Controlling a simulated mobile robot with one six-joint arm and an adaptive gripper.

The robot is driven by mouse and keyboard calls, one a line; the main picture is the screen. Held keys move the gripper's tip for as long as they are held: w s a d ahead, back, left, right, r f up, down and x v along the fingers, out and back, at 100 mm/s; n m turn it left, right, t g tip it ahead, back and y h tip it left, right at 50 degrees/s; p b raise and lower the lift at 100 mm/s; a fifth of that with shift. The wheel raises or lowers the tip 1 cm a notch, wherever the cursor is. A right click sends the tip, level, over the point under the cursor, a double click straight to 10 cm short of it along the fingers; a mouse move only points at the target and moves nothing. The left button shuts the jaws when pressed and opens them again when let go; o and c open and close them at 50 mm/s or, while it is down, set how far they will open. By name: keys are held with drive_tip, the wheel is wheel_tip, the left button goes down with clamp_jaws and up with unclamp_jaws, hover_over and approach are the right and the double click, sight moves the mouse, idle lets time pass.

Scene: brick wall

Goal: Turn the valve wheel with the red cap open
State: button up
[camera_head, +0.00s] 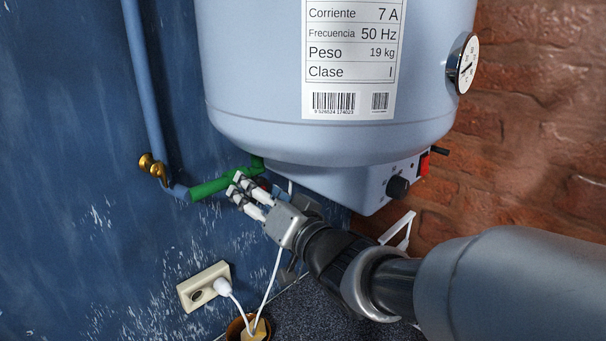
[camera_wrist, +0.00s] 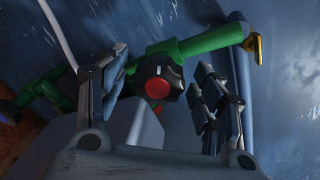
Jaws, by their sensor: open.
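The valve wheel (camera_wrist: 172,80) is dark with a round red cap (camera_wrist: 158,88) in its middle. It sits on a green pipe (camera_wrist: 200,43), and in the wrist view it lies between the fingers of my gripper (camera_wrist: 165,95). In the head view my gripper (camera_head: 240,190) is open below the boiler, beside the green pipe (camera_head: 212,186). There the fingers hide most of the wheel. From these frames I cannot tell whether the fingers touch the wheel.
The boiler (camera_head: 330,140) hangs right above my gripper, with a black knob (camera_head: 397,187) and a gauge (camera_head: 466,64). A brass fitting (camera_head: 152,165) joins the blue pipe (camera_head: 146,80). A socket (camera_head: 197,290) with a white plug and cord is below. A pot (camera_head: 236,328) stands on the floor.

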drive_tip(key=shift+w+a, duration=0.45)
drive_tip(key=shift+w, duration=0.1)
drive_tip(key=shift+c, duration=0.4)
drive_tip(key=c, duration=1)
drive_tip(key=n+b, duration=0.1)
drive_tip(key=b, duration=0.1)
drive_tip(key=shift+f+n+b, duration=0.3)
drive_tip(key=shift+n+b, duration=1.1)
drive_tip(key=shift+b, duration=0.1)
drive_tip(key=shift+r+n+y+b, duration=0.2)
drive_tip(key=shift+n+y+b, duration=0.1)
drive_tip(key=shift+n, duration=0.3)
